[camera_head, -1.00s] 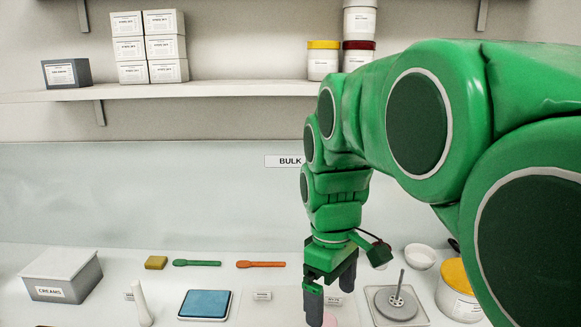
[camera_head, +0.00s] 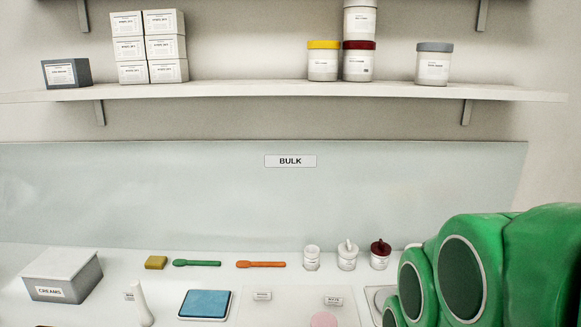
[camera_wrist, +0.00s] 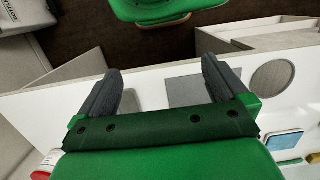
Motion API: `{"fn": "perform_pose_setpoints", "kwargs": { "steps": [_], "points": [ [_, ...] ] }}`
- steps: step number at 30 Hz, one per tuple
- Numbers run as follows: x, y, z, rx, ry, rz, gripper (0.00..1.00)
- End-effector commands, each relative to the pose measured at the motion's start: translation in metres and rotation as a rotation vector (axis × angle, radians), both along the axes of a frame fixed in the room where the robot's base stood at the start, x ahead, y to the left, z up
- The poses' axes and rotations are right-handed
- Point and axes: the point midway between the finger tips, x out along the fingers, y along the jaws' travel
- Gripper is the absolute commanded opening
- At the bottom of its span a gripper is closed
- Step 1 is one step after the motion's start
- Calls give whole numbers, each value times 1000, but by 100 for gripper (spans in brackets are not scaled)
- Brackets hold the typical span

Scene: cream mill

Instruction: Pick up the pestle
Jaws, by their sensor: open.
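The pestle (camera_head: 141,304) looks like a pale, slim-topped rod near the front left of the counter in the head view, slightly tilted. In the head view only my green arm shows at the lower right, and the gripper is out of frame.
A blue pad (camera_head: 204,304) lies right of the pestle; a grey CREAMS box (camera_head: 63,276) stands to its left. Small jars (camera_head: 347,256) stand at the back right. A shelf (camera_head: 240,91) runs above.

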Motion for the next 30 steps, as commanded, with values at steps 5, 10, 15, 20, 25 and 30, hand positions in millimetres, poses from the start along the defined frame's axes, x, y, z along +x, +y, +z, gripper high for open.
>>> {"fn": "perform_pose_setpoints", "kwargs": {
  "steps": [5, 10, 15, 20, 25, 30],
  "points": [
    [-1, 0, 0, 0, 0, -3, 83],
    [0, 0, 0, 0, 1, -2, 59],
    [0, 0, 0, 0, 1, -1, 57],
    [2, 1, -1, 0, -3, 3, 57],
    [34, 12, -9, 5, -63, 34, 57],
    [93, 38, -22, 17, -182, 88, 57]
  ]
}}
